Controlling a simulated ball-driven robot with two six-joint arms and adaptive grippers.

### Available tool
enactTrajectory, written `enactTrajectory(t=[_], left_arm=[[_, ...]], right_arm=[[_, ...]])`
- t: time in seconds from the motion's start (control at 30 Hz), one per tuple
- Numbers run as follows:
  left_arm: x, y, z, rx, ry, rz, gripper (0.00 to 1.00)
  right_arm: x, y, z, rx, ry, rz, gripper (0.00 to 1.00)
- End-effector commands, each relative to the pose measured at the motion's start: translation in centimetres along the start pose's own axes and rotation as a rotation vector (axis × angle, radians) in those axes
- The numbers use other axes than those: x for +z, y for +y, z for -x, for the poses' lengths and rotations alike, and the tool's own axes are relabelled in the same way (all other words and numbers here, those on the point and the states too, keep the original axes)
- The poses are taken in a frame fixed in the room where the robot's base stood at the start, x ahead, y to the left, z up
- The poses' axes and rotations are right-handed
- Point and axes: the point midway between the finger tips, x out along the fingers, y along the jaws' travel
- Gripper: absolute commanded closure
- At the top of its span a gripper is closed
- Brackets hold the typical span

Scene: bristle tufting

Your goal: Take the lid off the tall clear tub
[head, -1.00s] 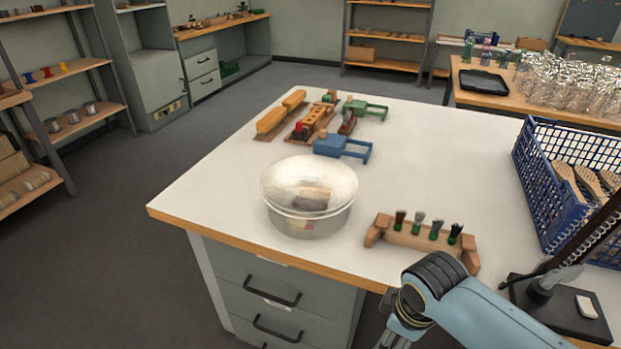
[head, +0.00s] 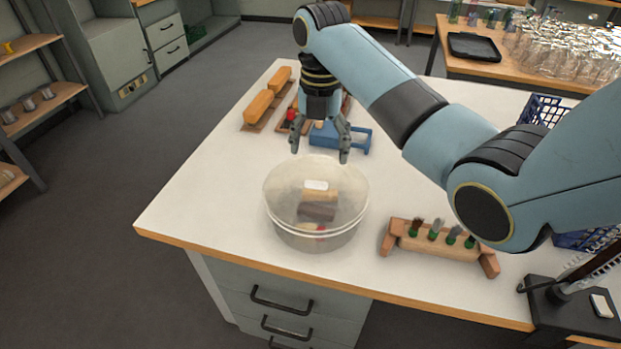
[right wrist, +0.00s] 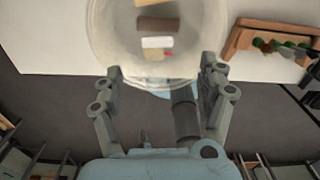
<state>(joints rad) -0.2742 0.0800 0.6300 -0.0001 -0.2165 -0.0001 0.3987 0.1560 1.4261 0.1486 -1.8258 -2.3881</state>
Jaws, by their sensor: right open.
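The tall clear tub (head: 292,238) stands near the table's front left corner, with its clear lid (head: 285,192) seated on it. Tan, dark brown and reddish things show through it, with a small white patch that I cannot place on the lid or inside. My right gripper (head: 319,155) points down, open and empty, above the tub's far side in the head view. In the right wrist view the lid (right wrist: 110,35) lies beyond the two spread fingers (right wrist: 160,72), apart from them as far as I can tell. My left gripper is not in view.
A wooden holder with several upright tufts (head: 440,243) stands right of the tub. Behind my gripper are a blue frame (head: 352,138) and orange-topped blocks (head: 262,103). A blue crate (head: 540,108) is partly hidden by my arm. The table left of the tub is clear.

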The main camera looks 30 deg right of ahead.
Motion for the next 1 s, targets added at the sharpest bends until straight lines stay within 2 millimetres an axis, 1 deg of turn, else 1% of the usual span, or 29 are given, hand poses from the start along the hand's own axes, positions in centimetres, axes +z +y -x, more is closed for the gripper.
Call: enactTrajectory(t=[0.03,0.1,0.2,0.23,0.27,0.33,0.5,0.6,0.7,0.9,1.0], left_arm=[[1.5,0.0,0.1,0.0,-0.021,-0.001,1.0],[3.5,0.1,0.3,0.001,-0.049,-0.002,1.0],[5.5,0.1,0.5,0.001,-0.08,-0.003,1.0],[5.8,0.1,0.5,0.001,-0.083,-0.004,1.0],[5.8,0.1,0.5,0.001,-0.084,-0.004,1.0],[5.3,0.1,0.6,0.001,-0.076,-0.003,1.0],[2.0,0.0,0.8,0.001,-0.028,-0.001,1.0],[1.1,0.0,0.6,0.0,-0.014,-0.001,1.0],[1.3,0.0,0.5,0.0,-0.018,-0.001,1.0],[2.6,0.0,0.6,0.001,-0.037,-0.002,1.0],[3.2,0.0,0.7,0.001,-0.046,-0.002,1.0]], right_arm=[[-0.1,0.0,-1.1,-0.002,0.004,0.0,0.25],[0.0,0.1,-2.2,-0.001,0.004,-0.001,0.25],[0.0,0.1,-3.3,0.0,0.002,-0.001,0.25],[0.0,0.1,-3.5,0.0,0.001,-0.001,0.25],[0.0,0.1,-3.7,0.0,0.001,-0.002,0.25],[0.0,0.2,-4.2,-0.001,0.002,-0.002,0.25],[-0.1,0.3,-6.9,-0.002,0.003,-0.003,0.25],[-0.1,0.3,-8.3,-0.001,0.001,-0.004,0.25],[-0.1,0.3,-8.8,0.0,0.0,-0.003,0.25],[0.0,0.3,-8.9,0.001,-0.001,-0.003,0.25],[0.0,0.3,-8.9,0.001,-0.001,-0.003,0.38]])
